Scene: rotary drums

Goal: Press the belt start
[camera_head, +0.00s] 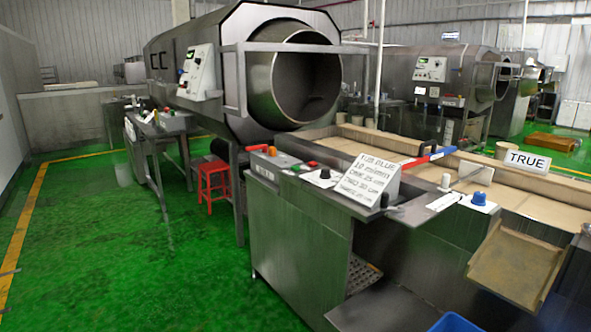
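A steel belt station (300,215) with a brown belt (520,190) fills the right front. A second dark knob (384,200), a white knob (445,182) and a blue knob (480,198) stand further right. No label readable as belt start shows, so I cannot tell which control it is. Neither of my grippers is in view.
A rotary drum (292,85) with a control box (197,72) is behind. A red stool (213,185) stands left of the station. The green floor (120,260) at left is clear.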

